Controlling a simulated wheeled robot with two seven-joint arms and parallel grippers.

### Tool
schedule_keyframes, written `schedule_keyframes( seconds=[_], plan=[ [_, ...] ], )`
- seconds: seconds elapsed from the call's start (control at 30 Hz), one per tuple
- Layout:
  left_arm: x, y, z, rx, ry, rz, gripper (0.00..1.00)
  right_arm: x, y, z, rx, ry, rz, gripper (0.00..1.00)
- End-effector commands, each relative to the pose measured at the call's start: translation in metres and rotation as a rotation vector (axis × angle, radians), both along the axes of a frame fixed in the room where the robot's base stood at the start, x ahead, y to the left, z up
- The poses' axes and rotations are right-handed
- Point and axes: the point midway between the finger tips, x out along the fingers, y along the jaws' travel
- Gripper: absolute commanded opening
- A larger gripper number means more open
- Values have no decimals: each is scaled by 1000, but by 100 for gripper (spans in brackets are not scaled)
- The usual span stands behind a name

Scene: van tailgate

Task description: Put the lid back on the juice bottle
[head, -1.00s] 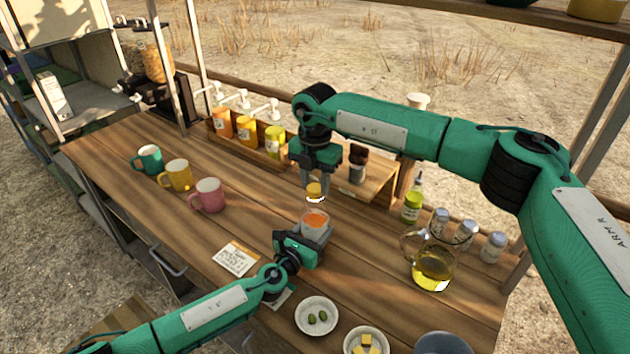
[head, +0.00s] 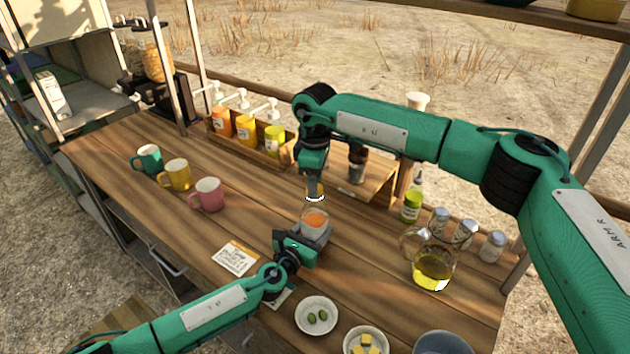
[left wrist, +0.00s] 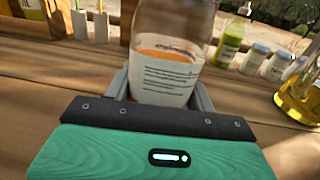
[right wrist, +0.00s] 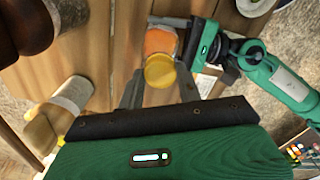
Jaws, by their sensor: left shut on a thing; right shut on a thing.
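The juice bottle (head: 315,221) stands on the table, holding orange juice under clear glass, with a white printed label in the left wrist view (left wrist: 165,75). My left gripper (head: 303,245) is shut around its lower body. My right gripper (head: 314,185) points down above the bottle, shut on the yellow lid (head: 314,194), which has a pale lower rim. In the right wrist view the lid (right wrist: 160,71) is between the fingertips, with the orange juice just beyond it. In the head view a small gap shows between lid and bottle. The bottle's mouth is hard to make out.
A glass jug of yellow oil (head: 433,270) and shakers (head: 492,246) stand to the right. Bowls of olives (head: 316,316) and yellow cubes (head: 366,343) sit in front. Mugs (head: 207,195) and a card (head: 236,258) are left. A wooden stand (head: 368,184) is behind.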

Motion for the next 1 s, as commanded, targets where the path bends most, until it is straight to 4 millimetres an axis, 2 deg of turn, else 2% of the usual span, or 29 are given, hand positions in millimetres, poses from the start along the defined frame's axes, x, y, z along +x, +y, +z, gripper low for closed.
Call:
schedule_keyframes(
  seconds=[0.23,0.27,0.33,0.37,0.67,0.77,1.0],
  plan=[
    [-1,0,-1,1,2,-2,0,1,-1,1,0,-3,-2,14],
    [-1,0,-1,1,2,-2,0,1,-1,1,0,-3,-2,41],
    [-1,0,-1,1,2,-2,0,1,-1,1,0,-3,-1,55],
    [-1,0,-2,1,2,-2,0,1,-1,1,1,-2,-1,57],
    [-1,0,-1,1,2,-1,0,0,0,2,0,-1,1,57],
    [-1,0,-1,1,2,-1,0,1,0,9,1,-1,1,57],
    [-1,0,-1,1,2,-1,0,0,0,40,0,-2,2,57]
  ],
)
